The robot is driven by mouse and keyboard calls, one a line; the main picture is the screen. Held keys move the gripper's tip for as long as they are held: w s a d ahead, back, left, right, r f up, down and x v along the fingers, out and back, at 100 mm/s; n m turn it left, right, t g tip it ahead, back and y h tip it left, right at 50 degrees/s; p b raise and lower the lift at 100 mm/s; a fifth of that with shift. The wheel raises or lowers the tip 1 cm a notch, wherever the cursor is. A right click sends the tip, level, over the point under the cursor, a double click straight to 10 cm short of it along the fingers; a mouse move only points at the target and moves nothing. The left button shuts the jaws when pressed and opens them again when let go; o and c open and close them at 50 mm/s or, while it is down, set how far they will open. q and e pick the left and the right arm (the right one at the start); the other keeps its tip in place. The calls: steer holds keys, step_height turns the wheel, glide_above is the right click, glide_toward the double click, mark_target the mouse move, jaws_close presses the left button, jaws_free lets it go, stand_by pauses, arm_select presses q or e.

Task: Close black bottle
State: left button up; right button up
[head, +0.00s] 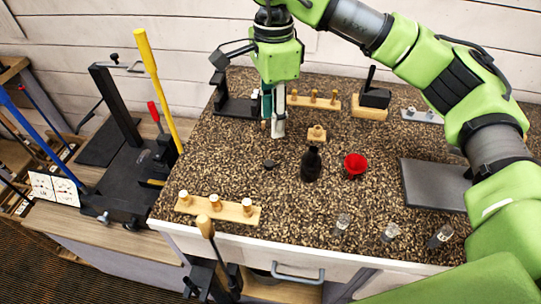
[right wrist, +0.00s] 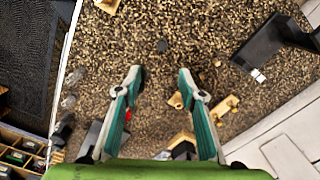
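The black bottle (head: 311,165) stands upright near the middle of the speckled counter, with a narrow open-looking neck. A small black piece that looks like its cap (head: 270,163) lies on the counter to the bottle's left. It appears as a dark round spot in the right wrist view (right wrist: 162,46). My right gripper (head: 272,127) is above the counter, behind the cap and bottle, pointing down. In the right wrist view its two fingers (right wrist: 161,76) are spread with nothing between them. The bottle is not clearly seen there. My left gripper is not in view.
A red funnel (head: 355,165) sits right of the bottle. A small wooden block (head: 317,137) is behind it. A pegged wooden rack (head: 235,211) lies front left, and clear glasses (head: 390,232) stand along the front edge. A grey mat (head: 435,185) is at right.

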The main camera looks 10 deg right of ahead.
mark_target(267, 164)
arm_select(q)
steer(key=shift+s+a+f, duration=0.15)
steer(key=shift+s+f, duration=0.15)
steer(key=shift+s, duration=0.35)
arm_select(e)
steer(key=shift+a+n, duration=0.7)
steer(key=shift+n, duration=0.3)
